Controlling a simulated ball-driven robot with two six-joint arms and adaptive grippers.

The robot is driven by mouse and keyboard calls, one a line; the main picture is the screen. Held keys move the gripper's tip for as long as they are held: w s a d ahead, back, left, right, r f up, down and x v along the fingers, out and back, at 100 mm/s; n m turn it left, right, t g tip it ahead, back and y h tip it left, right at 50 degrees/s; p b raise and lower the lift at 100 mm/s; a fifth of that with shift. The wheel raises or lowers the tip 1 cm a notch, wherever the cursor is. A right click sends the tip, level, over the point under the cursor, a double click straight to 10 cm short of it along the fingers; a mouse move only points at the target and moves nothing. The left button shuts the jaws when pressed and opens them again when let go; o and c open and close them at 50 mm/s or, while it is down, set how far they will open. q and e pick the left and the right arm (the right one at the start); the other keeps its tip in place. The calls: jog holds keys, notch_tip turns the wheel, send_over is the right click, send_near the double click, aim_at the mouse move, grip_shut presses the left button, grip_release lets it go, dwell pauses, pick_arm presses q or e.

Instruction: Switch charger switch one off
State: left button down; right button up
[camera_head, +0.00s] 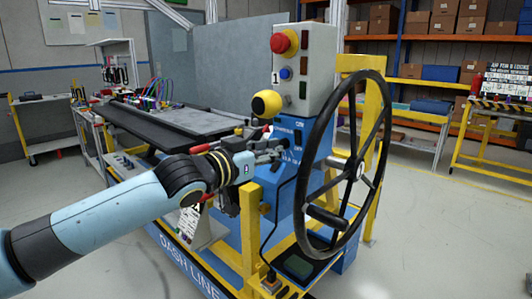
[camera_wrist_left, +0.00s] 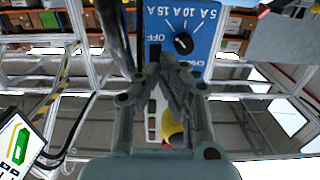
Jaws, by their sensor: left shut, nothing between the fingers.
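A blue charger panel (camera_wrist_left: 218,28) shows in the left wrist view, with a black dial (camera_wrist_left: 184,43), 5A, 10A and 15A marks and the word OFF. In the head view the blue charger box (camera_head: 312,140) stands below the grey control box. My left gripper (camera_head: 277,150) is shut and empty, its fingertips close in front of this box. In the left wrist view the shut fingertips (camera_wrist_left: 168,62) overlap the panel's lower edge beside OFF. I cannot make out charger switch one or its position; the fingers hide part of the panel. I cannot tell if they touch it. My right gripper is out of view.
A black steering wheel (camera_head: 345,160) stands right of the charger box. The grey control box (camera_head: 304,70) carries a red button (camera_head: 284,42). A dark dashboard (camera_head: 150,125) lies to the left. Open floor is at right.

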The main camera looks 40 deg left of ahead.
pick_arm(q)
jog(key=shift+s, duration=1.05)
jog(key=s+a+f+n+g+y+b, duration=0.1)
jog(key=s+a+f+n+g+b, duration=0.15)
jog(key=f, duration=1.05)
jog(key=s+a+f+n+g+y+b, duration=0.1)
jog(key=s+f+g+y+b, duration=0.15)
jog(key=f, duration=1.15)
jog(key=s+f+g+b, duration=0.1)
jog(key=s+f+g, duration=0.1)
jog(key=s+f, duration=0.5)
jog(key=s+f+g, duration=0.2)
jog(key=s+f, duration=0.2)
jog(key=f, duration=0.7)
jog(key=s+d+f+m+g, duration=0.1)
jog(key=s+d+f+g, duration=0.1)
jog(key=s+f, duration=0.5)
jog(key=s+d+f+m+g+h+b, duration=0.1)
jog(key=s+d+f+g, duration=0.2)
jog(key=s+f, duration=0.4)
jog(key=s+d+f+m+g, duration=0.1)
jog(key=s+d+f, duration=0.3)
jog(key=s, duration=1.5)
notch_tip(320, 180, down, 3)
jog(key=shift+d+f+g+b, duration=0.15)
jog(key=shift+g+b, duration=0.25)
jog(key=shift+g, duration=0.5)
